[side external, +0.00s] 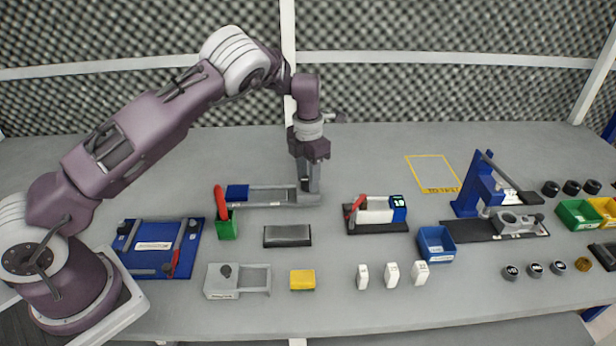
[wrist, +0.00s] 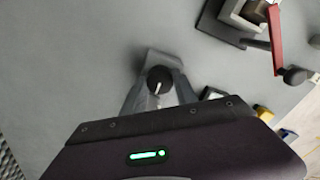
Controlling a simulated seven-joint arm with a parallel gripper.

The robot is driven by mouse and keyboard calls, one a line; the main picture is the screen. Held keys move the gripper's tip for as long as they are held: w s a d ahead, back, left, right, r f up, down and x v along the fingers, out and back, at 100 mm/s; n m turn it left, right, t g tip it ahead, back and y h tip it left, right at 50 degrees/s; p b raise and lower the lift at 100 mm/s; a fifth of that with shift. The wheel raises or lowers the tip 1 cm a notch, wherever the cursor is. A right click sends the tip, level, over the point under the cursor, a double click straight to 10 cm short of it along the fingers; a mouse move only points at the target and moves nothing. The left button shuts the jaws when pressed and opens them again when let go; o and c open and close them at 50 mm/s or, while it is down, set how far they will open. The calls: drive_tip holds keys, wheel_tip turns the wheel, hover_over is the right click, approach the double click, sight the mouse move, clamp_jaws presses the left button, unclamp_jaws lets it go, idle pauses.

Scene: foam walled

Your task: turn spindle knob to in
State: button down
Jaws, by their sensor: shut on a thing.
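The spindle knob (wrist: 159,80) is round and black with a white pointer line, seen from above in the wrist view. Its pointer runs toward the lower part of that picture. It sits at a grey upright part of a low fixture. In the side view this fixture (side external: 265,204) is a long grey frame with a blue block at its left end. My gripper (side external: 310,188) points straight down at the fixture's right end and is shut on the knob. The knob is hidden by my gripper in the side view, and the fingertips are hard to make out.
A red-handled clamp device (side external: 376,213) stands to the right; it also shows at the wrist view's upper right (wrist: 262,25). A dark grey block (side external: 287,236) lies in front. The table behind is clear.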

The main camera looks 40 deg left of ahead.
drive_tip(key=shift+r, duration=0.1)
drive_tip(key=c, duration=1)
unclamp_jaws()
drive_tip(key=shift+o, duration=0.2)
wheel_tip(320, 180, up, 7)
